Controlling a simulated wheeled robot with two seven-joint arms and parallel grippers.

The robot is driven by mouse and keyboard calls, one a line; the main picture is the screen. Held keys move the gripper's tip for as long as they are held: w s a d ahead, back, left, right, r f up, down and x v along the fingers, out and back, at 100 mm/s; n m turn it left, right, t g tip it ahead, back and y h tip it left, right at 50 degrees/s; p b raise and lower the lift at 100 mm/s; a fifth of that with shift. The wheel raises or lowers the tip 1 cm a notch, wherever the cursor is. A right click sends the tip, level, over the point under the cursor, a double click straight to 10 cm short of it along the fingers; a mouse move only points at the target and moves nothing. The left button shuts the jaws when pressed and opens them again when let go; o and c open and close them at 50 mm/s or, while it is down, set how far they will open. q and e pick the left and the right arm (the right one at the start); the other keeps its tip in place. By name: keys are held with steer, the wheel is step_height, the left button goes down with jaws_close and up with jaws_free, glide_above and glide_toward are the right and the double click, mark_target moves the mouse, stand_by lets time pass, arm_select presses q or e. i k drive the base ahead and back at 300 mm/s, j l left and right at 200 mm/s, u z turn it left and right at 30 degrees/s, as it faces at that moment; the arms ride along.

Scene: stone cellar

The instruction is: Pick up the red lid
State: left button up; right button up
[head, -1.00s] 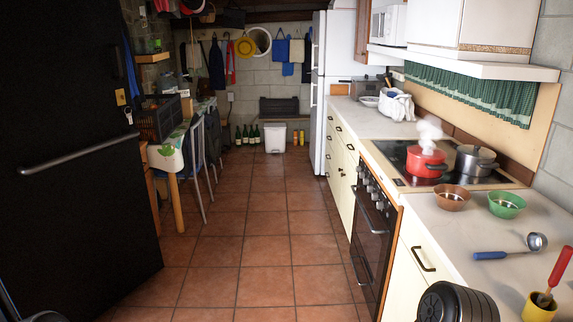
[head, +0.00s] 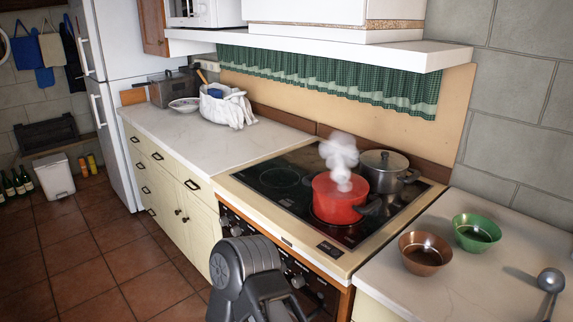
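A red pot (head: 338,202) stands on the black glass hob, with white steam rising over its top. Its top surface looks red, but the steam covers part of it, and I cannot tell a separate red lid from the pot. A dark handle sticks out on its right side. Neither gripper is in view. Only a dark grey link of my arm shows at the bottom, in front of the stove, below and to the left of the pot.
A steel pot (head: 384,172) with a lid stands behind the red pot. A brown bowl (head: 425,254) and a green bowl (head: 477,233) sit on the right counter, near a ladle (head: 549,282). A white shelf (head: 320,50) overhangs the hob. The left counter (head: 200,150) has clear room in front.

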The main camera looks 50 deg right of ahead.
mark_target(321, 185)
steer(key=i, duration=1.55)
steer(key=z, duration=3.45)
